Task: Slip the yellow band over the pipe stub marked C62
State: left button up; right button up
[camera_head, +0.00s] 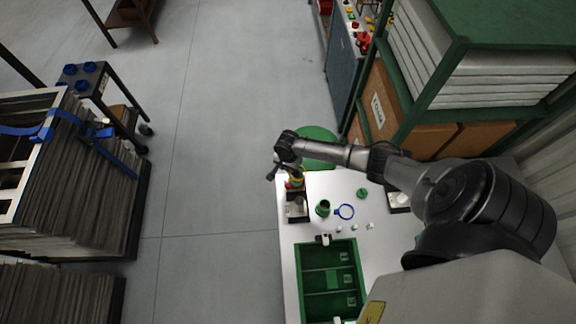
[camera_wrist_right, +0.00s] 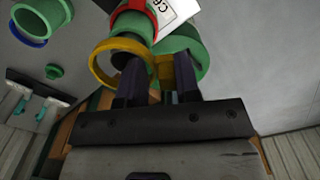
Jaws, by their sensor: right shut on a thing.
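My right gripper (camera_head: 288,165) is at the far left end of the white table, above a small dark stand. It also shows in the right wrist view (camera_wrist_right: 160,72), shut on the yellow band (camera_wrist_right: 97,66) by its tab. The band tilts beside a green pipe stub (camera_wrist_right: 132,24) with a red ring (camera_wrist_right: 146,9) on it. A white label (camera_wrist_right: 174,14) by the stub reads "C6", its last character unclear. The band overlaps the stub's open end in the picture; I cannot tell whether it encircles it. A green flange (camera_wrist_right: 192,44) shows behind. My left gripper is not in view.
A divided green tray (camera_head: 314,255) lies nearer. A green shelf rack (camera_head: 425,90) rises at the right.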

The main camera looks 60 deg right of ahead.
pick_arm(q)
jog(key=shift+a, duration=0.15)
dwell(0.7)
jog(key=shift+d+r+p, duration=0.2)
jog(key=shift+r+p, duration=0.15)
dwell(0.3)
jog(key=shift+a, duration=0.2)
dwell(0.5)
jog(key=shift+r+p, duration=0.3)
jog(key=shift+p, duration=0.05)
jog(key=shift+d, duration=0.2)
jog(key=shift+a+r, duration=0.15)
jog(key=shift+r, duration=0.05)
dwell(0.5)
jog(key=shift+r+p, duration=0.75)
jog(key=shift+p, duration=0.15)
